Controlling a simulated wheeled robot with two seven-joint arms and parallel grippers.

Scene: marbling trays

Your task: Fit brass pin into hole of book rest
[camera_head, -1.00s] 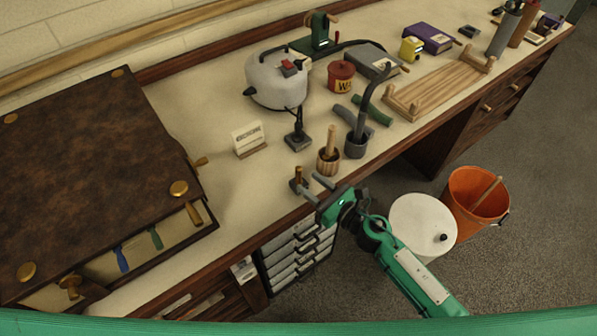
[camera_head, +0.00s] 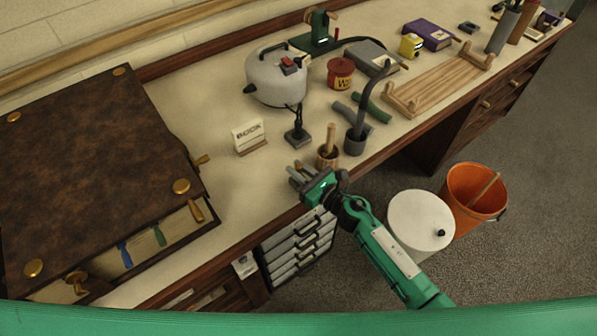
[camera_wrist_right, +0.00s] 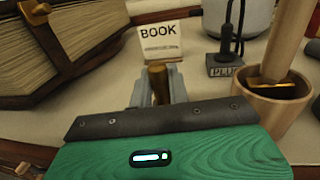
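The brass pin (camera_wrist_right: 158,84) stands upright near the bench's front edge, between the fingers of my right gripper (camera_wrist_right: 159,92). The fingers are apart, one on each side of it; whether they touch it I cannot tell. In the head view my right gripper (camera_head: 299,175) reaches in over the front edge, partly hiding the pin and its foot. A slatted wooden stand (camera_head: 440,86), which looks like the book rest, lies farther right on the bench. Its hole cannot be made out. My left gripper is out of view.
A wooden cup with a pestle (camera_head: 328,156) stands close beside my right gripper. A large brown book (camera_head: 85,170) fills the left. Bins stand on the floor.

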